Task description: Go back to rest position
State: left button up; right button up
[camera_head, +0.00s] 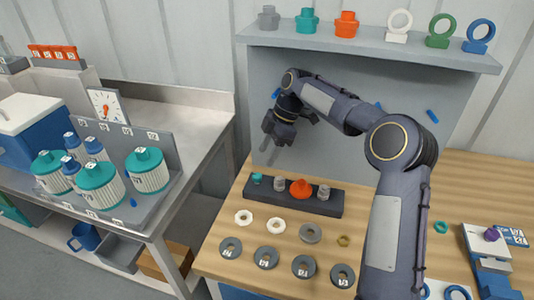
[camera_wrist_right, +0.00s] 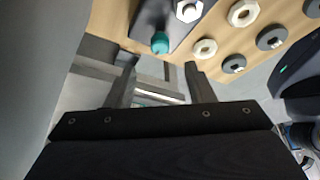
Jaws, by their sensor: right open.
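My right gripper (camera_head: 268,141) hangs in the air behind the left end of a dark block (camera_head: 328,207) on the wooden table, in front of the grey back panel. In the right wrist view its two fingers (camera_wrist_right: 160,74) stand apart with nothing between them. The dark block bears a small teal part (camera_head: 256,178), an orange part (camera_head: 301,188) and grey threaded parts. The teal part also shows in the right wrist view (camera_wrist_right: 160,43), just beyond the fingertips. My left gripper is out of view.
White and grey rings lie on the wooden table (camera_head: 226,268) in front of the block. A shelf (camera_head: 400,51) with fittings and rings overhangs the back. A metal bench (camera_head: 195,125) with teal-lidded vessels (camera_head: 147,169) stands left, a gap between. A blue-grey fixture (camera_head: 490,265) sits right.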

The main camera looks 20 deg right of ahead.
jog(key=s+d+r+m+t, duration=0.1)
jog(key=s+r+m, duration=0.2)
jog(key=s, duration=0.4)
jog(key=s+r+m+t+h, duration=0.1)
jog(key=s+r+m, duration=0.1)
jog(key=s+m, duration=0.3)
jog(key=s+d+r+m+t, duration=0.1)
jog(key=s+r+m, duration=0.15)
jog(key=s, duration=0.55)
jog(key=s+a+f+m+t, duration=0.1)
jog(key=s+f+m, duration=0.2)
jog(key=s, duration=0.5)
jog(key=s+a+f+m+t, duration=0.1)
jog(key=s+f+m, duration=0.2)
jog(key=s+m, duration=0.3)
jog(key=shift+s+a+f+t, duration=0.2)
jog(key=shift+s+f+t, duration=0.15)
jog(key=shift+s, duration=0.55)
